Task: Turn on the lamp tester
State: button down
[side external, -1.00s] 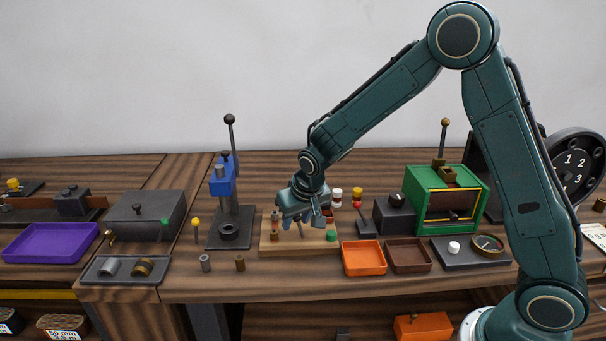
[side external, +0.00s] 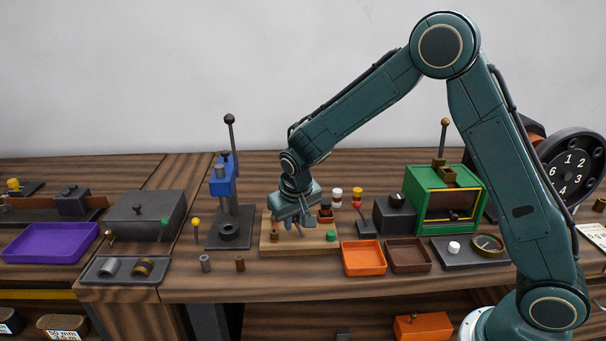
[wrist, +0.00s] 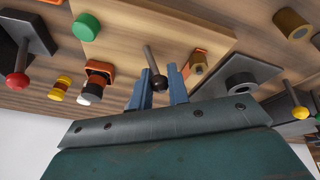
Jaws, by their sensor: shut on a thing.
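A light wooden board (side external: 325,248), which appears to be the lamp tester, lies on the bench with a green round cap (side external: 331,236) at its front right. The cap also shows in the wrist view (wrist: 86,27). A metal lever (wrist: 151,58) with a dark ball knob (wrist: 159,83) rises from the board. My gripper (side external: 290,224) is over the board, its blue fingers shut on the lever near the knob. No lit lamp is discernible.
A blue press (side external: 222,185) stands left of the board. An orange tray (side external: 363,258) and a brown tray (side external: 408,255) sit to its right, near the green box (side external: 415,200). Red-knobbed (wrist: 16,80) and yellow-knobbed (wrist: 300,112) levers stand close to either side.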

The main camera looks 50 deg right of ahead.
dwell(0.4)
jog(key=c, duration=1.4)
grip_release()
jog(key=shift+a, duration=0.1)
jog(key=v, duration=1.3)
jog(key=shift+w+a+r, duration=0.15)
jog(key=shift+a+r, duration=0.1)
jog(key=shift+r, duration=0.1)
